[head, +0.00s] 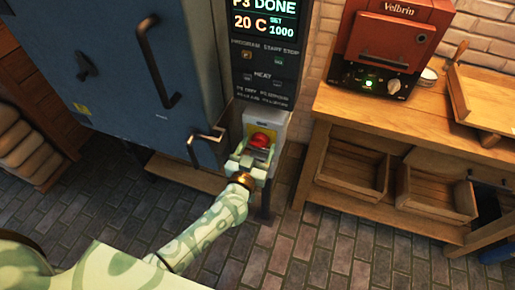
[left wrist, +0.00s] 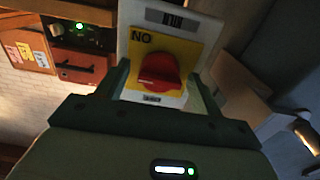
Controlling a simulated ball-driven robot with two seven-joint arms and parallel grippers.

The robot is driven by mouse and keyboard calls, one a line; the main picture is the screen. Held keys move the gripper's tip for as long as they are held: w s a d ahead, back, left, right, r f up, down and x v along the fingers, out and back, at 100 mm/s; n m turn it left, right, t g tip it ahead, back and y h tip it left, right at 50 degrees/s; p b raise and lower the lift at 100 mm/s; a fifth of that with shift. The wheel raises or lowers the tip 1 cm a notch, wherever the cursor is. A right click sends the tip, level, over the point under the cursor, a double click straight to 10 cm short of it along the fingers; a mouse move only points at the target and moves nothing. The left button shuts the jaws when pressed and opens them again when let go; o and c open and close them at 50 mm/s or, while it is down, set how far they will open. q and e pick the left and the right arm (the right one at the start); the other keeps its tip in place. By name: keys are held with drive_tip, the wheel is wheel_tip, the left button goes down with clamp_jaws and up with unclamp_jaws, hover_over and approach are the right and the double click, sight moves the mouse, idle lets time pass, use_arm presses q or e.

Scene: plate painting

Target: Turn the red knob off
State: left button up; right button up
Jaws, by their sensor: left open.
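The red knob (head: 260,140) sits on a pale switch box (head: 264,122) on the side of the blue kiln, below its control panel. In the left wrist view the red knob (left wrist: 158,72) stands on a yellow plate (left wrist: 190,52) marked with letters that read "NO" in this tilted view. My left gripper (head: 252,158) is right in front of the knob and open. In the left wrist view its fingers (left wrist: 155,85) stand on either side of the knob, and I cannot tell if they touch it. My right gripper is not in view.
The control panel (head: 265,45) reads "P3 DONE" and 20 C. A wooden bench (head: 350,118) with drawers and a red Velbrin machine (head: 385,45) stands at right. Brick floor is open in front.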

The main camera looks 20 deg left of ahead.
use_arm(q)
drive_tip(key=c, duration=1)
drive_tip(key=shift+o, duration=0.2)
drive_tip(key=shift+n, duration=0.3)
drive_tip(key=shift+d+n+p, duration=0.1)
drive_tip(key=shift+n+p, duration=0.55)
drive_tip(key=shift+n, duration=7.95)
